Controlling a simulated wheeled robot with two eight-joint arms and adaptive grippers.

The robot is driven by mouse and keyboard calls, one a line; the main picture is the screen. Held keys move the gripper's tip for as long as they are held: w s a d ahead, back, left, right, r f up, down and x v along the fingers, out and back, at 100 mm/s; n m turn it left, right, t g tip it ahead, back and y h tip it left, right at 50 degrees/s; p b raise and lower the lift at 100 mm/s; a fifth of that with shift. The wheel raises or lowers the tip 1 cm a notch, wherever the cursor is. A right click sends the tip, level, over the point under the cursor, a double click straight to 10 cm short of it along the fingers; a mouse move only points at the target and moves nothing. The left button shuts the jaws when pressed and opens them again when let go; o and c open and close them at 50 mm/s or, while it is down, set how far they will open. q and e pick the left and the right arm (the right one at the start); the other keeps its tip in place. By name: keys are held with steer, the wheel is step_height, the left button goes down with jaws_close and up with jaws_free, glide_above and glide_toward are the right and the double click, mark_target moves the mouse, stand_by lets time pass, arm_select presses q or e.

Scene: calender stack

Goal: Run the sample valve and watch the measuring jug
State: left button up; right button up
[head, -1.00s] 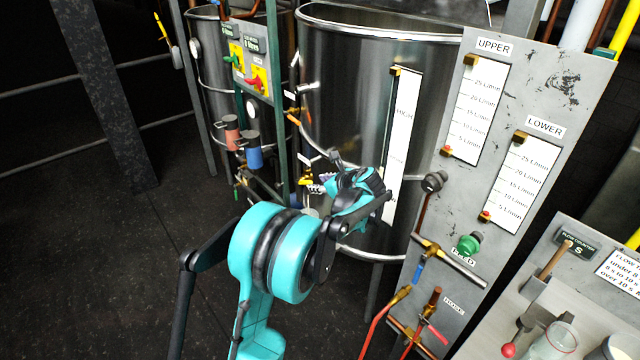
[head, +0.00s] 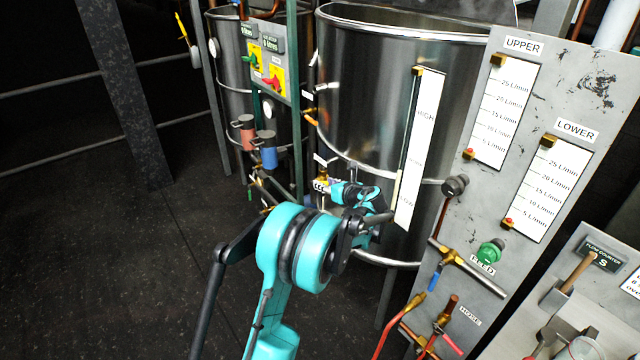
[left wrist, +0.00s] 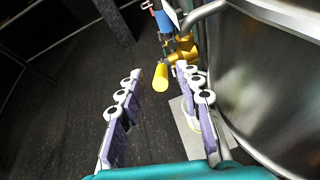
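The sample valve, a brass fitting with a yellow handle (left wrist: 160,77), shows ahead of my left gripper in the left wrist view. In the head view its brass body (head: 322,173) is small, low at the left of the big steel tank, partly hidden by my gripper. My left gripper (left wrist: 158,90) is open, its two white-and-purple fingers spread apart, with the yellow handle seen between the fingertips; contact cannot be told. In the head view the left gripper (head: 328,186) reaches toward the valve. I cannot make out a measuring jug for certain. My right gripper is not in view.
The steel tank (head: 385,110) stands close to the right of my gripper. A gauge panel (head: 470,215) with pipes and a green knob (head: 490,252) is further right. Red (head: 244,130) and blue (head: 265,150) cylinders hang behind. The dark floor (head: 110,270) at left is clear.

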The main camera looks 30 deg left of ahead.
arm_select(q)
steer(key=b+x, duration=0.1)
steer(key=x, duration=0.4)
steer(key=shift+f, duration=0.1)
jaws_close()
